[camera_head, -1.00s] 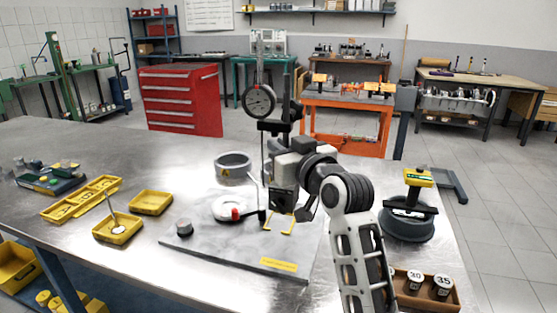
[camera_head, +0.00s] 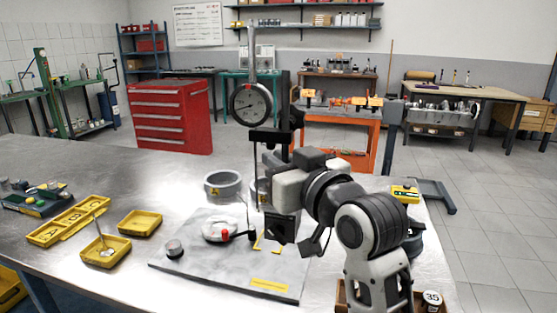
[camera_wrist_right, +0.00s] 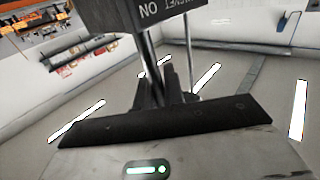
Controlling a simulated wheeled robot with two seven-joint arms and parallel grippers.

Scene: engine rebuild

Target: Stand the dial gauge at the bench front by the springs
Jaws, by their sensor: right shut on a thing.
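My right gripper (camera_head: 272,165) is shut on the stand's post, above the base. The right wrist view shows the gripper's dark fingers (camera_wrist_right: 152,90) around the post, with the lettered base block (camera_wrist_right: 155,10) at the top edge. I cannot make out the springs for certain. My left gripper is not in view.
Yellow trays (camera_head: 140,223) stand left. A metal ring (camera_head: 222,183) is behind. Bare bench (camera_head: 120,165) lies at the back left.

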